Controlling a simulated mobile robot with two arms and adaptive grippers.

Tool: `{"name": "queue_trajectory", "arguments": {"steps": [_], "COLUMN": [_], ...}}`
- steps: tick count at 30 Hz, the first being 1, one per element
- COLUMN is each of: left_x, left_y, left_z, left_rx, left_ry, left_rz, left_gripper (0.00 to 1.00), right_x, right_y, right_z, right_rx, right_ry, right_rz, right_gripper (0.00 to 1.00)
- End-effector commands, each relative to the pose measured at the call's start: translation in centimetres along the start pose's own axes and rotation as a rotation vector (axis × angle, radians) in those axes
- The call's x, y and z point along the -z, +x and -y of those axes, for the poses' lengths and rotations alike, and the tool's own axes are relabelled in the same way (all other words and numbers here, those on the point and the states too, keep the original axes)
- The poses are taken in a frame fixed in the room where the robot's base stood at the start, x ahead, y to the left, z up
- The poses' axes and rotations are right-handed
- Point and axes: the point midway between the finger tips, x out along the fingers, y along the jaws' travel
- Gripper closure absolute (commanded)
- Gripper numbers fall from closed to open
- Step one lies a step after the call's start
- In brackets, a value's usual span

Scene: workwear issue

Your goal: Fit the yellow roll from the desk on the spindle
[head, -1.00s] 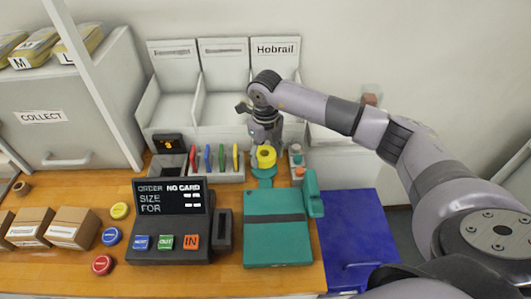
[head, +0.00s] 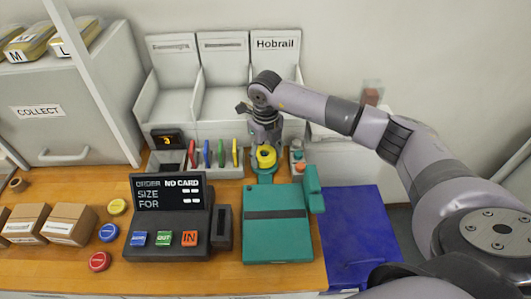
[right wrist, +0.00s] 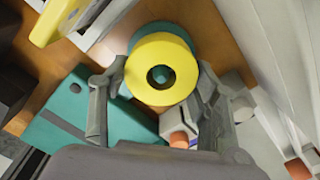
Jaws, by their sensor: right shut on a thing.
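The yellow roll (head: 266,156) is held by my right gripper (head: 265,140) at the back of the desk, just behind the teal device (head: 275,235). In the right wrist view the roll (right wrist: 150,82) is seen from above between the two fingers (right wrist: 160,95), with its centre hole showing. A round teal part (right wrist: 165,28) of the device lies under the roll and shows past its far edge. Something small shows inside the hole; I cannot tell surely whether it is the spindle or how far the roll is down on it. My left gripper is not in view.
A rack with coloured upright pieces (head: 221,153) stands close left of the roll, and a grey holder with small round items (head: 297,156) close right. White bins (head: 225,100) stand behind. An order terminal (head: 168,215) and a blue mat (head: 358,235) flank the device.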

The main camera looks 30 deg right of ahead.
Motion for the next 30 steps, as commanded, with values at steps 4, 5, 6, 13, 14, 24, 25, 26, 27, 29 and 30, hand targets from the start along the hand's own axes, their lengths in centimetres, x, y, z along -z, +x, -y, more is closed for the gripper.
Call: {"name": "queue_trajectory", "arguments": {"steps": [4,5,6,13,14,24,25,26,27,29,30], "left_x": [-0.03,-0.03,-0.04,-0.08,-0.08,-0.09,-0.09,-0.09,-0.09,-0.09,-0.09], "left_y": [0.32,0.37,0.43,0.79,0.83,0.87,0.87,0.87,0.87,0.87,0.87], "left_z": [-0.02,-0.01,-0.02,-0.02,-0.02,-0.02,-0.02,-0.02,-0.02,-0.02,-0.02], "left_rx": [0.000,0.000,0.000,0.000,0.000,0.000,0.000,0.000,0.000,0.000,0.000], "left_ry": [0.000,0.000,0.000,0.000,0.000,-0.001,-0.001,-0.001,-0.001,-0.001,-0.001], "left_rz": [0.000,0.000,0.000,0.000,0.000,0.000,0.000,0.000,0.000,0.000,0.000], "left_gripper": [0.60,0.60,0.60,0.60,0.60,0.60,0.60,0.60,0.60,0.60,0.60], "right_x": [0.00,0.00,0.00,0.00,0.00,0.00,-0.01,-0.01,-0.01,-0.01,-0.01], "right_y": [0.40,0.46,0.54,1.00,1.05,1.12,1.12,1.12,1.11,1.11,1.11], "right_z": [-0.01,-0.01,-0.01,-0.01,-0.01,-0.01,-0.01,-0.01,-0.01,-0.01,-0.01], "right_rx": [0.000,0.000,0.000,0.000,0.000,0.000,0.000,0.000,0.000,0.000,0.000], "right_ry": [0.000,0.000,0.000,0.000,0.000,0.000,0.000,0.000,0.000,0.000,0.000], "right_rz": [0.000,0.000,0.000,0.000,0.000,0.000,0.000,0.000,0.000,0.000,0.000], "right_gripper": [0.72,0.72,0.72,0.72,0.72,0.72,0.72,0.72,0.72,0.72,0.72]}}
